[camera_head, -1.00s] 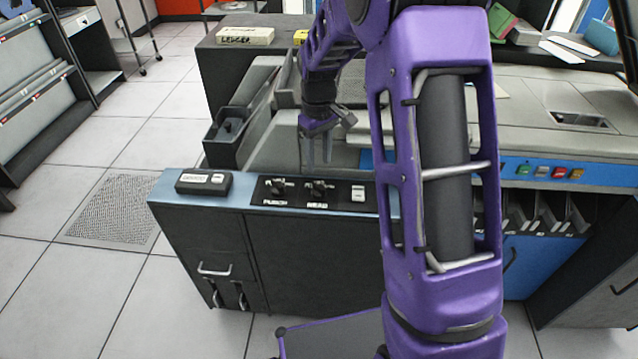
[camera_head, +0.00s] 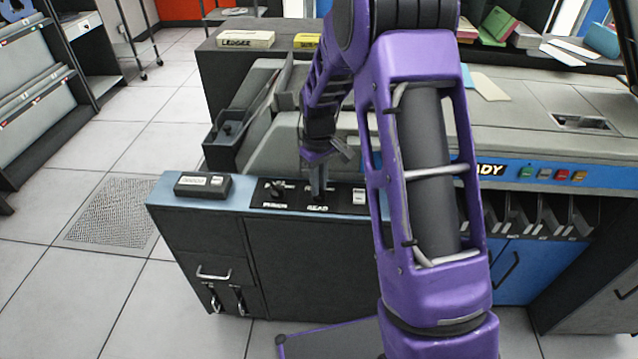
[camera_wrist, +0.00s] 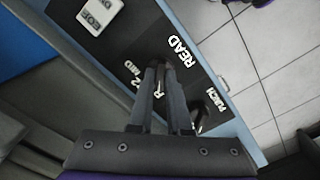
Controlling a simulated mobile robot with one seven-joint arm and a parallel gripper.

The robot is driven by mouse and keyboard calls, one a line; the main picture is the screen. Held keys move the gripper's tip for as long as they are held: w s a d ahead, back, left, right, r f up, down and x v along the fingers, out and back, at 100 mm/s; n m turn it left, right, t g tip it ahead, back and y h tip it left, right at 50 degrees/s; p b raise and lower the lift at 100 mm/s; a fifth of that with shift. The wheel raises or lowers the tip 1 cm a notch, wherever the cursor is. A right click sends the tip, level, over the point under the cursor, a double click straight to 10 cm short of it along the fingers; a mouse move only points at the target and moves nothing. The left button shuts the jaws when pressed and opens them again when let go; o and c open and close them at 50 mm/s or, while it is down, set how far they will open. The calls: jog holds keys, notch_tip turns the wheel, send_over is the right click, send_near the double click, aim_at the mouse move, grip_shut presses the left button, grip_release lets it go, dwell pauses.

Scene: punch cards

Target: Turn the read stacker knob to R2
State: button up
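The read stacker knob is on the black panel (camera_head: 339,199) above the READ label (camera_head: 317,208). My gripper (camera_head: 318,192) points straight down at that spot and covers the knob. In the wrist view my gripper's two fingers (camera_wrist: 160,68) reach the panel beside the white READ lettering (camera_wrist: 180,52), with a narrow gap between them. An R and a 2 show near the fingers, partly covered. The knob and its pointer are hidden, so its setting and whether the fingers press on it cannot be told.
The punch knob (camera_head: 277,187) stands close by on the left; it also shows in the wrist view (camera_wrist: 200,112). A white EOF button (camera_wrist: 99,13) lies on the other side. A dark labelled box (camera_head: 203,185) sits on the blue ledge. The grey machine body rises behind the panel.

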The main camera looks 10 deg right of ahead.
grip_shut()
jog(key=shift+m, duration=0.4)
jog(key=m+p, duration=0.1)
jog(key=m, duration=0.2)
jog(key=shift+m, duration=0.4)
jog(key=shift+m+p, duration=0.35)
jog(key=shift+m, duration=1.65)
jog(key=o, duration=0.5)
grip_release()
jog(key=shift+o, duration=0.2)
jog(key=shift+r, duration=0.1)
